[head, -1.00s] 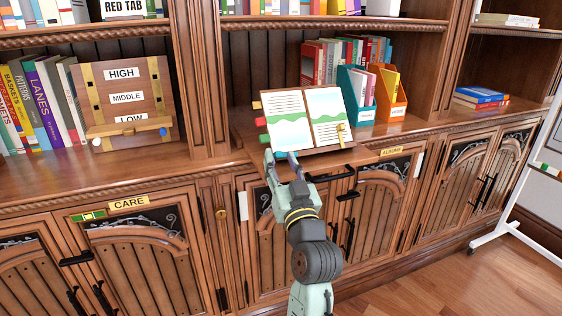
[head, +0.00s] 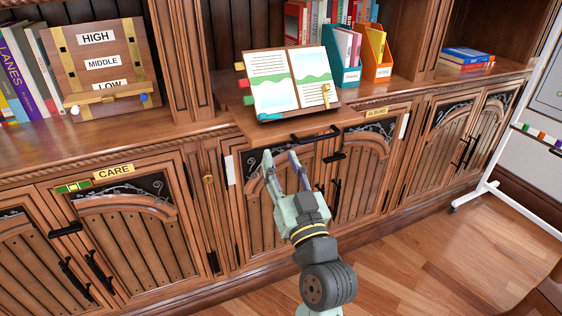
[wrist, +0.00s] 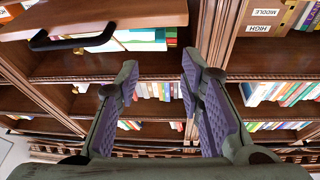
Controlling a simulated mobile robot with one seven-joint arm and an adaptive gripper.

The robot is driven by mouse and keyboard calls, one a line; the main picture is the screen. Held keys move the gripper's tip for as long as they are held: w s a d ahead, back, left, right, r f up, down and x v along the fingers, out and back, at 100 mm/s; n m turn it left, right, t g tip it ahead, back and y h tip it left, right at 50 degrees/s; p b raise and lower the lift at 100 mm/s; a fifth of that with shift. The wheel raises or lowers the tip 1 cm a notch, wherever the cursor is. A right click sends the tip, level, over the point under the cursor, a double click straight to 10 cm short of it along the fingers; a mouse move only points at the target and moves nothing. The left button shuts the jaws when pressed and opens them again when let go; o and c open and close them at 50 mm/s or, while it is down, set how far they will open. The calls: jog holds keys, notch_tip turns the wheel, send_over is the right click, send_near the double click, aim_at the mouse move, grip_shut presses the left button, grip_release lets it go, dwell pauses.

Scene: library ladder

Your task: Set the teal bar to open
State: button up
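A small teal piece (head: 270,117) shows at the lower left corner of the open book (head: 288,82), which lies on a slanted stand. It is the only teal bar-like part I can make out, and its setting cannot be read. My gripper (head: 280,154) is open and empty, below the book and in front of the cabinet doors, apart from the teal piece. In the wrist view both fingers (wrist: 159,66) are spread with nothing between them, and the teal piece cannot be made out.
A pull-out board (head: 300,126) with a black handle (head: 316,134) juts out under the book; the handle also shows in the wrist view (wrist: 70,43). A HIGH/MIDDLE/LOW panel (head: 100,65) stands left. Cabinet doors (head: 372,170) have black handles. A white stand (head: 495,165) is at right.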

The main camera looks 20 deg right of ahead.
aim_at(264, 118)
jog(key=w+r+g+p, duration=0.1)
jog(key=w, duration=0.2)
jog(key=w+r+g+p, duration=0.1)
jog(key=w+r+p, duration=0.1)
jog(key=w, duration=0.2)
jog(key=w+r+g+y+p, duration=0.1)
jog(key=w+p, duration=0.1)
jog(key=w, duration=0.2)
jog(key=shift+w+d+r+g, duration=0.15)
jog(key=shift+d+g, duration=0.15)
jog(key=shift+d, duration=0.05)
dwell(0.3)
grip_shut()
dwell(0.4)
